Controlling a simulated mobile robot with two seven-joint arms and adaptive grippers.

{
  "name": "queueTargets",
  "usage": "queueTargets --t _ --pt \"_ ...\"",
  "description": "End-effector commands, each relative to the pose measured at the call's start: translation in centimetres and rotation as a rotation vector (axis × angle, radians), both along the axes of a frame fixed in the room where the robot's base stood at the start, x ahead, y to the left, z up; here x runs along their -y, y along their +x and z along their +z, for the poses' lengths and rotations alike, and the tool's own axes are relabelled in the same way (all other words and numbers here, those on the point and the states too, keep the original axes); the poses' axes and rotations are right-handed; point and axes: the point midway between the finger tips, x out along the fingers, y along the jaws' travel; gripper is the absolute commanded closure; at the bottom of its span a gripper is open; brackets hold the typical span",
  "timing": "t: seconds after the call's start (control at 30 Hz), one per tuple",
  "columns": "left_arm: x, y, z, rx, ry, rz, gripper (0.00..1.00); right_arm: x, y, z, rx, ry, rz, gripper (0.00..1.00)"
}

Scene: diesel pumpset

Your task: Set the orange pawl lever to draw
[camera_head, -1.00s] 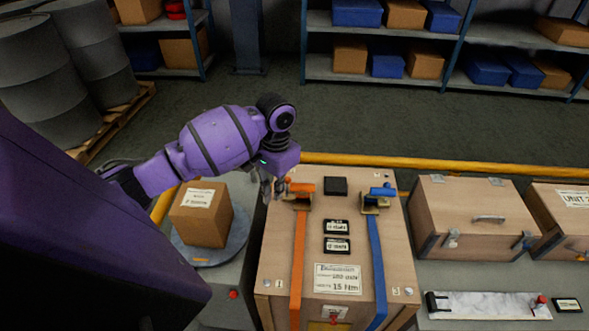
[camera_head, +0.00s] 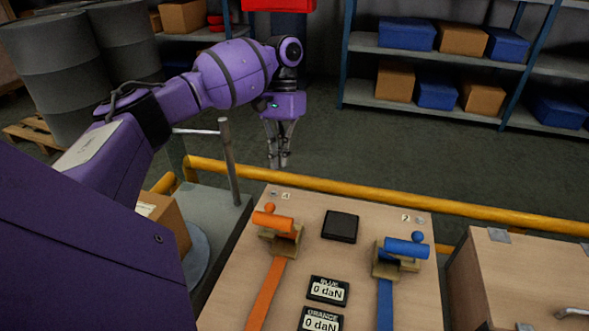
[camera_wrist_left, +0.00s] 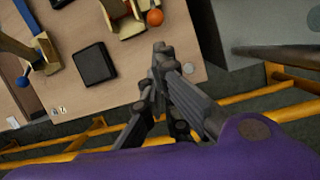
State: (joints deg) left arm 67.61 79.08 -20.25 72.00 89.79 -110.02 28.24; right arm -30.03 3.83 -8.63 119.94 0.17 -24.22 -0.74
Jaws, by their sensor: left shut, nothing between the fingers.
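The orange pawl lever (camera_head: 273,222) with a ball knob sits on a brass-coloured ratchet at the crate's far left, with an orange strap (camera_head: 265,296) running toward me. In the left wrist view its orange ball (camera_wrist_left: 155,17) shows at the top, beyond the fingertips. My left gripper (camera_head: 279,164) is shut and empty, pointing down. In the head view it appears beyond the crate's far edge, apart from the lever. It also shows in the left wrist view (camera_wrist_left: 160,50). My right gripper is not in view.
A blue lever (camera_head: 405,247) on a similar ratchet stands at the right of the wooden crate (camera_head: 345,275). A black block (camera_head: 340,226) and two displays, the upper (camera_head: 328,291) reading 0 daN, lie between. A yellow rail (camera_head: 350,193) runs behind; a grey post (camera_head: 229,162) stands left.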

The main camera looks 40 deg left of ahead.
Motion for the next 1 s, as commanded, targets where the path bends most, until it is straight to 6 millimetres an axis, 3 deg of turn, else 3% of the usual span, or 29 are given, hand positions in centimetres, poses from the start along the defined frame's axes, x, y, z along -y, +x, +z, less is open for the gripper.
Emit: queueTargets --t 0.13,0.43,0.7,1.0 --pt "0.0 -0.1 -1.0 -0.003 0.001 0.002 1.00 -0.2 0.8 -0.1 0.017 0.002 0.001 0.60" --pt "0.9 -1.4 -5.6 -0.007 0.000 0.001 1.00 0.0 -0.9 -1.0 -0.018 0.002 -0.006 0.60" --pt "1.7 -2.2 -9.3 -0.003 0.000 0.001 1.00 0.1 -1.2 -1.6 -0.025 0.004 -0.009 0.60" --pt "1.9 -2.3 -10.0 -0.002 0.000 0.001 1.00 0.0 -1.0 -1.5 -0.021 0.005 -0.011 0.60"
